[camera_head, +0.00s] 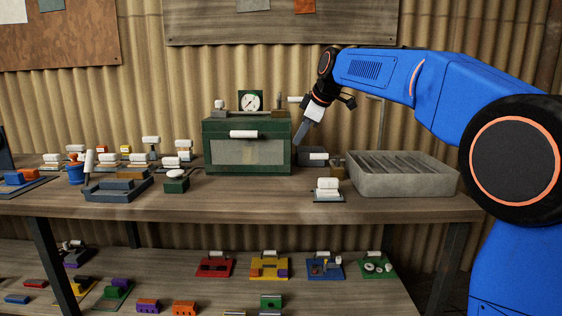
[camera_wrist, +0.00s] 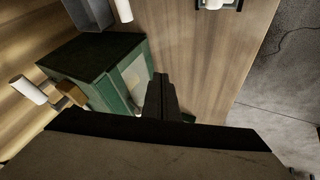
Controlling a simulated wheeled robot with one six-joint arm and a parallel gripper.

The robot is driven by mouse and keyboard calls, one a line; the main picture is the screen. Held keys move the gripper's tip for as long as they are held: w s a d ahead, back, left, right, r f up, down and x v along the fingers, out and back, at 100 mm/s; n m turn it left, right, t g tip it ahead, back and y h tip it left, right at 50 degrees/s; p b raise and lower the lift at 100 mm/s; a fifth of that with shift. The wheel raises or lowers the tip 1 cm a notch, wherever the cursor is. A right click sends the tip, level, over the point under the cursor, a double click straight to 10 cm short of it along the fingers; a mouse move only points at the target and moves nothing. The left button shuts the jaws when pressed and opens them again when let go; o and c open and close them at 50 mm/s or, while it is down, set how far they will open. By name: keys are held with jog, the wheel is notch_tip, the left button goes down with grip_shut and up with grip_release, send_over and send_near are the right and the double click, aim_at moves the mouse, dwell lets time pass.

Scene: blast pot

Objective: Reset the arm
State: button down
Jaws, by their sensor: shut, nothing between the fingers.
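My blue arm reaches in from the right in the head view. My gripper (camera_head: 301,137) points down beside the right end of the green box (camera_head: 214,162) that has a front window and a gauge on top. In the wrist view my gripper (camera_wrist: 160,80) shows as dark fingers pressed together with nothing between them. The green box (camera_wrist: 75,58) lies left of the fingers there, with the wooden bench top beyond. I cannot tell whether the fingertips touch the box.
A grey ribbed tray (camera_head: 405,190) stands on the bench at right, near a small white-topped block (camera_head: 327,187). Several small fixtures crowd the left side, with a blue pot (camera_head: 76,174). A lower shelf (camera_head: 205,300) holds coloured blocks. The front bench strip is mostly clear.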

jog(key=s+d+f+m+h, duration=0.1)
jog(key=s+d+f+m, duration=0.4)
jog(key=s, duration=0.7)
jog(key=s+d+f+m+h, duration=0.1)
jog(key=s+d+f+m, duration=0.1)
jog(key=s+d+f, duration=0.75)
jog(key=s+d+f+m+h, duration=0.1)
jog(key=s+d+f+m, duration=0.25)
jog(key=s, duration=1.05)
jog(key=s+d+f+m, duration=0.1)
jog(key=s+f+m, duration=0.1)
jog(key=s+f, duration=0.3)
jog(key=s+d+f+m+g+h, duration=0.1)
jog(key=s+d+f+m, duration=0.1)
jog(key=s+f, duration=0.4)
jog(key=shift+s+f+m, duration=0.2)
jog(key=shift+s+m, duration=0.25)
jog(key=shift+s, duration=0.5)
